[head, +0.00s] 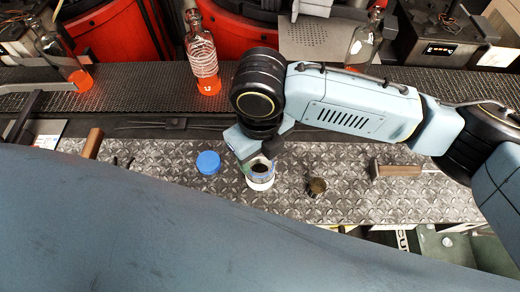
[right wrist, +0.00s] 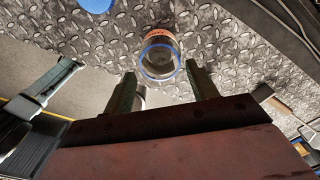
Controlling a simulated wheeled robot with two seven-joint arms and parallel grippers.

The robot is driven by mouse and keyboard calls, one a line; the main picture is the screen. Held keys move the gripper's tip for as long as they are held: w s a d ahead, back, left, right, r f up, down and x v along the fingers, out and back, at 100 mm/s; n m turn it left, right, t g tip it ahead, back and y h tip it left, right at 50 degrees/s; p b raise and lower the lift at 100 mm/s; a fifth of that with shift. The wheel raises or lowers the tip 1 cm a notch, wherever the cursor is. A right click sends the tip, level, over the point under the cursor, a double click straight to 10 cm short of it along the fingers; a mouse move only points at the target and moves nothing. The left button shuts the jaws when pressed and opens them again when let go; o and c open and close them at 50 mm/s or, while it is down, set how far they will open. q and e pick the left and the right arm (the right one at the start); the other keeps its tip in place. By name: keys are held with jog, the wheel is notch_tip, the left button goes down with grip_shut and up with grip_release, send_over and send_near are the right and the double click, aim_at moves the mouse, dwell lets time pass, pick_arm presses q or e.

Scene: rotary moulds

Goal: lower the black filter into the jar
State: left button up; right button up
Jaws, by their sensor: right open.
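The small clear jar (head: 261,183) with a blue rim stands on the diamond-plate surface. It also shows in the right wrist view (right wrist: 160,60), ahead of and between my fingers. A dark patch (head: 260,168) shows at its mouth in the head view; I cannot tell whether this is the black filter. A small dark brownish cylinder (head: 316,187) stands to the right of the jar. My right gripper (head: 258,158) is just above and behind the jar, pointing down. Its fingers are apart in the right wrist view (right wrist: 161,72), with nothing visibly gripped. My left gripper is not in view.
A blue lid (head: 208,162) lies left of the jar. A wooden-handled tool (head: 398,170) lies to the right. A bottle with orange liquid and coiled tubing (head: 203,65) stands on the rear mesh shelf (head: 140,95). Bare plate (head: 350,205) lies right of the dark cylinder.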

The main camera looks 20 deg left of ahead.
dwell(0.4)
notch_tip(320, 180, up, 8)
jog(key=p, duration=0.7)
jog(key=shift+p, duration=0.35)
